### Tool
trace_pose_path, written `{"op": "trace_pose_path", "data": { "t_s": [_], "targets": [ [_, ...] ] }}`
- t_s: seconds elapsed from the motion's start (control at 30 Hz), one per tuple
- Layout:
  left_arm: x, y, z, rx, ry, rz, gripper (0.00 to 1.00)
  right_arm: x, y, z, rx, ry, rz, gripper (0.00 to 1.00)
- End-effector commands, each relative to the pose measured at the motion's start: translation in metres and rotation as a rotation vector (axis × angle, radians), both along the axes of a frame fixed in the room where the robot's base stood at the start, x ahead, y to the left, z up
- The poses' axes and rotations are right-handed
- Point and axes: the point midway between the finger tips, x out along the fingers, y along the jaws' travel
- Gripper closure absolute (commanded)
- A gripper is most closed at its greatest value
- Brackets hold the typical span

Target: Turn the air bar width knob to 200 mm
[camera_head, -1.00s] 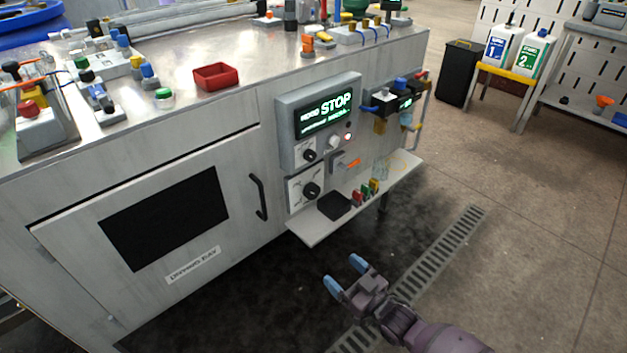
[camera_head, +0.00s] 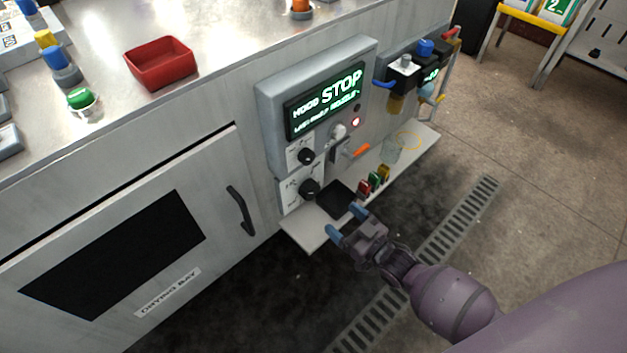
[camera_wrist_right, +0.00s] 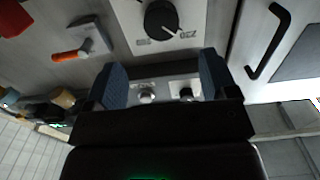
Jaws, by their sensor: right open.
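The control panel (camera_head: 268,100) is on the front of the grey machine, with a lit green display (camera_head: 325,100) reading STOP. Two black knobs show below it: an upper one (camera_head: 306,156) and a lower, larger one (camera_head: 309,189). The right wrist view shows a large black knob (camera_wrist_right: 160,20) with a white pointer line on a white scale plate; its numbers are too blurred to read surely. My right gripper (camera_head: 345,221) is open and empty, below and right of the lower knob, apart from it. Its blue fingers spread in the wrist view (camera_wrist_right: 164,80). My left gripper is not in view.
A door handle (camera_head: 240,210) is left of the knobs. An orange lever (camera_head: 355,151) is to their right. Open floor lies in front.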

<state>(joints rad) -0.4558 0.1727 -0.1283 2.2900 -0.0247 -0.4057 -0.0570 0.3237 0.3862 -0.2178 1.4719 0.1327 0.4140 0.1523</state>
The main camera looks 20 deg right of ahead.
Motion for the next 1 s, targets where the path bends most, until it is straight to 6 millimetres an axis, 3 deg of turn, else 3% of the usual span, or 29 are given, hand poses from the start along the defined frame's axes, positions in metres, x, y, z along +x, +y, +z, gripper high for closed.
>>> {"op": "trace_pose_path", "data": {
  "t_s": [0.17, 0.7, 1.0],
  "targets": [
    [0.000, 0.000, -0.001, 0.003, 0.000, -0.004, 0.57, 0.012, 0.005, -0.001, 0.001, 0.000, 0.001, 0.21],
    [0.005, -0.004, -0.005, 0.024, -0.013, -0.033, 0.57, 0.088, 0.033, -0.003, 0.001, 0.003, 0.000, 0.21],
    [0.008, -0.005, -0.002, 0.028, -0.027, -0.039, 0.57, 0.101, 0.037, -0.001, 0.001, 0.001, -0.001, 0.21]
  ]
}}
